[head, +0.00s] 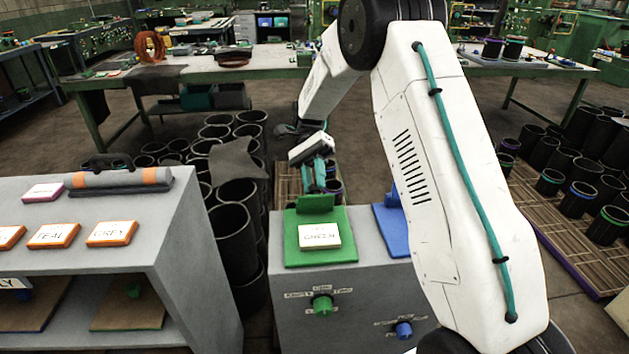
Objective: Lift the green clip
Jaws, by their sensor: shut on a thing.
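The green clip (314,203) is a small green block at the back edge of a green plate (290,252) on the grey cabinet. A white card marked "GREEN" (320,236) lies on the plate in front of it. My gripper (318,189) points down from behind, with its teal fingers at the top of the clip, and is shut on it. The fingertips are small and partly hidden, and I cannot tell whether the clip touches the plate.
A blue plate (391,232) lies to the right, partly behind my arm. The grey cabinet (350,290) carries a green knob (322,305) and a blue knob (404,329). A grey shelf (175,215) stands at left. Black sleeves (235,235) crowd the floor between them.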

